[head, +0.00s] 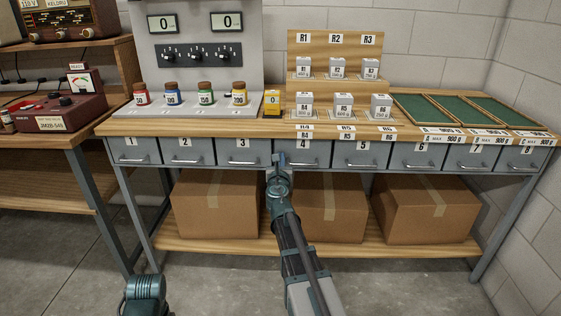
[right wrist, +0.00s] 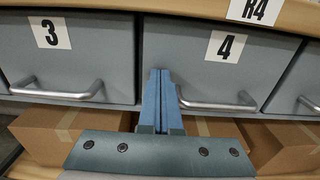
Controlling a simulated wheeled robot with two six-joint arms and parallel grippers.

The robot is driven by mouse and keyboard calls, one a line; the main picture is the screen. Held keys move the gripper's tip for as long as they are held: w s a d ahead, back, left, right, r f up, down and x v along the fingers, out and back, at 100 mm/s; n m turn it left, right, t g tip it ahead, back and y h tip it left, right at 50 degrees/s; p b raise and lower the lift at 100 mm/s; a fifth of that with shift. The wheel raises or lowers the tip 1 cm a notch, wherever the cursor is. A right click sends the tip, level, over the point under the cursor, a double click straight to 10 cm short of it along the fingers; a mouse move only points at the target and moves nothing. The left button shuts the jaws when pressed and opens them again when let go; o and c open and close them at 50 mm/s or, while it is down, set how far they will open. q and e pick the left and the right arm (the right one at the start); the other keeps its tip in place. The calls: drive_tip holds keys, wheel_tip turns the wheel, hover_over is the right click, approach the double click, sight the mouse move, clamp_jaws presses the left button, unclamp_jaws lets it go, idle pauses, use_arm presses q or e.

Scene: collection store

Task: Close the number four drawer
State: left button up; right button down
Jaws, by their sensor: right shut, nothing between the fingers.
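The number four drawer (head: 312,160) is a grey drawer under the bench top, with a white "4" label and a metal bar handle. In the right wrist view, its front (right wrist: 205,68) looks about in line with the number three drawer (right wrist: 88,62); I cannot tell whether a small gap is left. My right gripper (head: 281,158) is shut and empty. In the right wrist view, its blue fingertips (right wrist: 160,75) stand before the drawer's left part, beside the handle's left end. I cannot tell whether they touch. My left gripper's fingers are not seen.
Other numbered drawers (head: 185,151) flank it in a row and look closed. Cardboard boxes (head: 215,205) stand on the lower shelf. The bench top (head: 190,128) carries coloured jars (head: 207,97), small labelled blocks (head: 344,106) and green trays (head: 430,112). The floor in front is clear.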

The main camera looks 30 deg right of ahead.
drive_tip(key=shift+w+d+r, duration=0.1)
drive_tip(key=shift+w+d, duration=0.05)
drive_tip(key=shift+w, duration=0.15)
drive_tip(key=v, duration=1.4)
drive_tip(key=shift+s+a, duration=0.2)
